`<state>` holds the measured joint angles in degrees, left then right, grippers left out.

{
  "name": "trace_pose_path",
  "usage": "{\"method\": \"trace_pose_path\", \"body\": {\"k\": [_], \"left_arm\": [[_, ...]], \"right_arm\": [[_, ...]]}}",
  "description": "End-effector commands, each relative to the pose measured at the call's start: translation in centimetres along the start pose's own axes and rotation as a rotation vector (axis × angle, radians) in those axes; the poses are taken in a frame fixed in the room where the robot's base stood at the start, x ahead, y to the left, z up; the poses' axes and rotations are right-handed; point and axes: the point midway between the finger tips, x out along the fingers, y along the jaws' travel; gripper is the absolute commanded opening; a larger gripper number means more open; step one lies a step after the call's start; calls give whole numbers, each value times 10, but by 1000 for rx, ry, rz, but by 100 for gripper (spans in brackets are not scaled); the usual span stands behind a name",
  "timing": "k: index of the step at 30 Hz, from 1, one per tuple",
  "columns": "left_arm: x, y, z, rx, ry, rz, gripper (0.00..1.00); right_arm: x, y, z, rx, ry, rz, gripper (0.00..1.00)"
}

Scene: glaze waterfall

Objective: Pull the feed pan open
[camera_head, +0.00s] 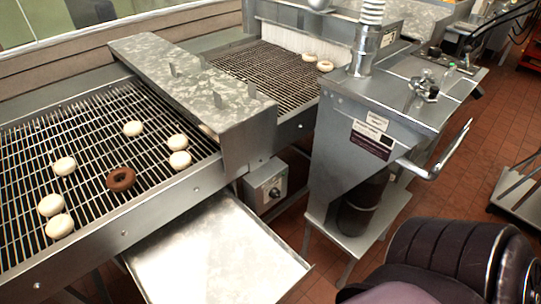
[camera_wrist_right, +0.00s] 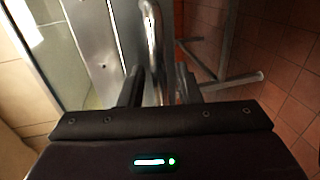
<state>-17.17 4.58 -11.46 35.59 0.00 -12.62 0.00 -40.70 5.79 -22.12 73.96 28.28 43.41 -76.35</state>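A flat, shallow metal pan (camera_head: 215,255) with a raised rim juts out toward me from under the conveyor, at the bottom middle of the head view. Its surface is bare. Its far end is hidden under the machine. My right gripper (camera_wrist_right: 160,85) shows only in the right wrist view. Its two dark fingers are apart. A shiny bent metal bar (camera_wrist_right: 152,25) runs down into the gap between them; I cannot tell whether it touches either finger. My left gripper is in neither view.
The wire conveyor (camera_head: 90,150) carries several white doughnuts and a brown one (camera_head: 121,179). A metal bridge (camera_head: 190,90) crosses it. A control box (camera_head: 266,187) sits beside the pan. A tall metal hopper stand (camera_head: 345,140) with a curved handle (camera_head: 440,155) stands right.

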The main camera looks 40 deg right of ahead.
Motion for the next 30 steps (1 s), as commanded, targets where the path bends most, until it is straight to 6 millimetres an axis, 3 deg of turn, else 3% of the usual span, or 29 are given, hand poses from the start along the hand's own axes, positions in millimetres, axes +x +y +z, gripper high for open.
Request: {"method": "trace_pose_path", "body": {"k": [15, 30], "left_arm": [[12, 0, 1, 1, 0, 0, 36], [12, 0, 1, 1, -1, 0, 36]], "right_arm": [[-72, -2, 0, 0, 0, -3, 30], [-77, 0, 0, 0, 0, -1, 30]]}}
